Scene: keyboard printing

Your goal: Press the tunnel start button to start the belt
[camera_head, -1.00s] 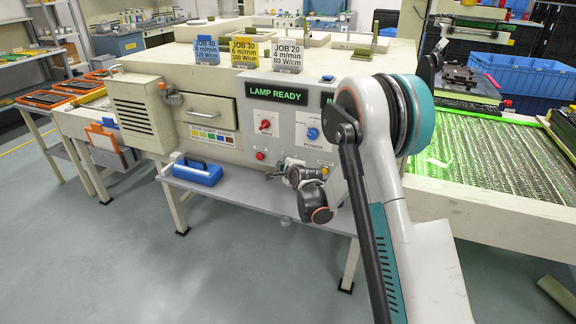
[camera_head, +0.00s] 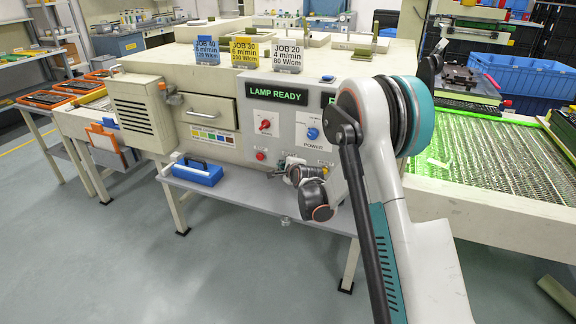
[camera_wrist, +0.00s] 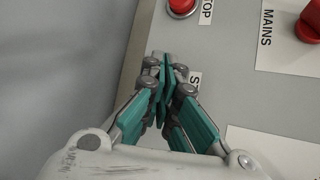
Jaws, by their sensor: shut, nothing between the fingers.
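My gripper (camera_wrist: 165,78) is shut and empty, its teal fingers together and their tips at the grey control panel in the wrist view. A label starting with "ST" (camera_wrist: 195,82) sits right beside the fingertips and is partly covered. The start button itself is hidden behind the fingers; I cannot tell whether the tips touch it. The red stop button (camera_wrist: 182,5) with its "STOP" label is further up. In the head view my gripper (camera_head: 281,167) is at the lower part of the panel, right of the red button (camera_head: 261,155).
A red mains knob (camera_wrist: 311,24) stands out from the panel; a blue power knob (camera_head: 312,133) is to its right in the head view. A lit "LAMP READY" display (camera_head: 278,96) is above. Another display (camera_head: 327,99) is mostly hidden by my arm.

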